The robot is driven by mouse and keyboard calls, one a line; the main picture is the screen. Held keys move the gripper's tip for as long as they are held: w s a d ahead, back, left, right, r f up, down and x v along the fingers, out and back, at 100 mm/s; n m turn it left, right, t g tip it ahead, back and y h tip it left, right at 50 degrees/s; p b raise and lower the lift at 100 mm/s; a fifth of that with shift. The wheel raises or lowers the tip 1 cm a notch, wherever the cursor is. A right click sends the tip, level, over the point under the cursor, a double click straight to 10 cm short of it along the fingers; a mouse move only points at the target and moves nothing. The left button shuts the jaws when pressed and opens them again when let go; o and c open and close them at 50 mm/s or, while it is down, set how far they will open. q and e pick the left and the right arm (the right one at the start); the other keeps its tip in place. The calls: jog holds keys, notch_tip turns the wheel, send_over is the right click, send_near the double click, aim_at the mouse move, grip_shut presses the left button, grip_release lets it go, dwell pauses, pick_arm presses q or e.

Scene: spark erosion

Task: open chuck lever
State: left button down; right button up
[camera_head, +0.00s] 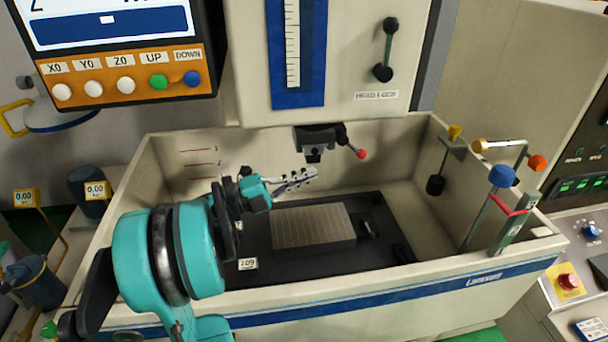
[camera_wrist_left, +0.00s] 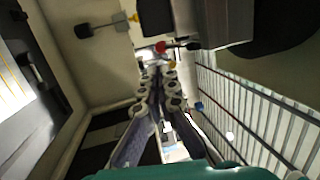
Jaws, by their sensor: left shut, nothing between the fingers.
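The chuck (camera_head: 315,139) is a dark block under the machine head, above the tank. Its lever (camera_head: 345,140) is a short dark bar that slopes down to the right and ends in a red ball (camera_head: 361,154). My left gripper (camera_head: 312,174) is shut and empty, below the chuck and left of the red ball. In the left wrist view, the fingertips (camera_wrist_left: 158,68) are together, and the red ball (camera_wrist_left: 160,47) shows just beyond them. The lever bar (camera_wrist_left: 180,45) runs right from the ball to the chuck (camera_wrist_left: 213,20). I see a gap between gripper and lever in the head view.
The tank (camera_head: 400,290) surrounds the work area, and its front wall lies below my arm. A gridded plate (camera_head: 313,226) sits on the dark tank floor. Levers with blue (camera_head: 502,176) and orange (camera_head: 537,163) knobs stand at the right wall. A control panel (camera_head: 120,75) hangs upper left.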

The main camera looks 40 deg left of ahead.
aim_at(352, 146)
pick_arm(q)
jog(key=x, duration=1)
jog(key=shift+p, duration=0.45)
jog(key=shift+w+d, duration=0.1)
